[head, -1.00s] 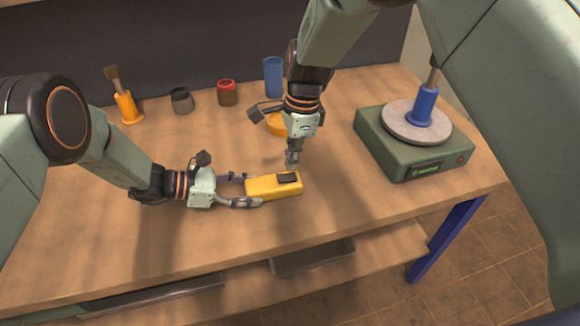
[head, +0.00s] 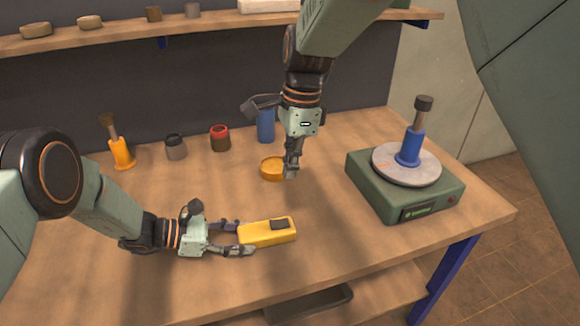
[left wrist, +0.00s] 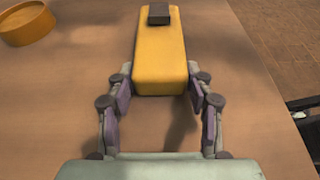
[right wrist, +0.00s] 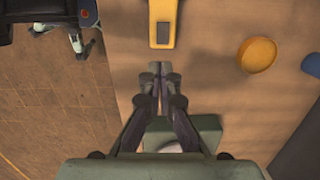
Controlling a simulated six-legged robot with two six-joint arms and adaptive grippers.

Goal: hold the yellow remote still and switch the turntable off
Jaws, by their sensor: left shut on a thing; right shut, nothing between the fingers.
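The yellow remote (head: 265,233) lies near the front middle of the table, with a dark button (head: 279,225) on its top. My left gripper (head: 243,239) is shut on its left end; the left wrist view shows the remote (left wrist: 160,55) between the fingers. My right gripper (head: 291,171) is shut and empty, raised above the table behind the remote and apart from it. The green turntable (head: 375,195) stands at the right with a grey disc, a blue-handled tool (head: 410,147) upright on it, and a green display (head: 418,211) on its front. I cannot tell whether the disc turns.
An amber round dish (head: 271,168) sits behind the remote, close to my right gripper. A blue cup (head: 265,127), a red-rimmed jar (head: 220,138), a grey jar (head: 175,147) and an orange-handled brush (head: 122,152) stand along the back. The table between remote and turntable is clear.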

